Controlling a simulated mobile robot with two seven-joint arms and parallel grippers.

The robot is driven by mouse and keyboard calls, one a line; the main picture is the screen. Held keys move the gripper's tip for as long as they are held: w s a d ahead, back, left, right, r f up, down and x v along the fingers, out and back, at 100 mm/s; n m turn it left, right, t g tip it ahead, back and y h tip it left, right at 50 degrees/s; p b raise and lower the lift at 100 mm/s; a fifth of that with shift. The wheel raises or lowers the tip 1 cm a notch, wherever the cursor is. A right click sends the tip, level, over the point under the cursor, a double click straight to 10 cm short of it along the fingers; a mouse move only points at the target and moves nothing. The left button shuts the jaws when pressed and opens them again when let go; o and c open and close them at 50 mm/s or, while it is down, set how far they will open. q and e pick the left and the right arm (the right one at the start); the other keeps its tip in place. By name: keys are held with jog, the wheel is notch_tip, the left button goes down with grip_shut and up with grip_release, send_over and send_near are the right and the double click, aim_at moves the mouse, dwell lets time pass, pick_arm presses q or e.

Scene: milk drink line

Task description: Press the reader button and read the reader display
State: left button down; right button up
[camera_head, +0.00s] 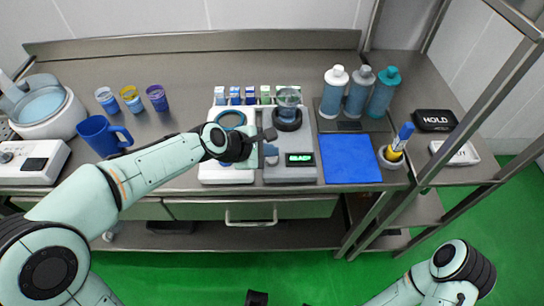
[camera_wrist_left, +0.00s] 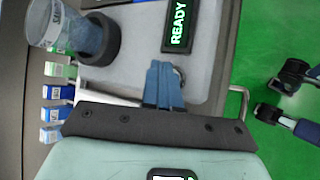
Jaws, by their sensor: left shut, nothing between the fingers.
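The grey reader (camera_head: 290,174) stands on the steel counter. Its display (camera_head: 300,158) is lit with green text, and in the wrist view the display (camera_wrist_left: 178,25) reads READY. A clear cup (camera_head: 288,98) sits in the reader's black ring; the labelled cup (camera_wrist_left: 62,28) also shows in the wrist view. My left gripper (camera_head: 268,145) is shut and empty, over the reader left of the display. Its blue fingertips (camera_wrist_left: 163,84) partly cover a small round part, likely the button (camera_wrist_left: 180,76); contact cannot be told. My right arm (camera_head: 450,272) is low at the right, its jaws unclear.
Several small coloured boxes (camera_head: 235,96) stand behind the reader. A blue mat (camera_head: 350,158) and several bottles (camera_head: 358,92) are right of it. A blue mug (camera_head: 100,136) and several cups stand at the left. A rack post (camera_head: 440,112) rises at the right.

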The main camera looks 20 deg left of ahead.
aim_at(269, 160)
pick_arm(q)
jog(key=shift+f+b, duration=0.3)
jog(key=shift+f, duration=0.3)
dwell(0.6)
jog(key=shift+r, duration=0.1)
jog(key=shift+r+p, duration=0.8)
jog(key=shift+p, duration=0.2)
jog(key=shift+r+p, duration=0.6)
notch_tip(269, 160, up, 4)
jog(key=p, duration=0.4)
jog(key=shift+f, duration=0.1)
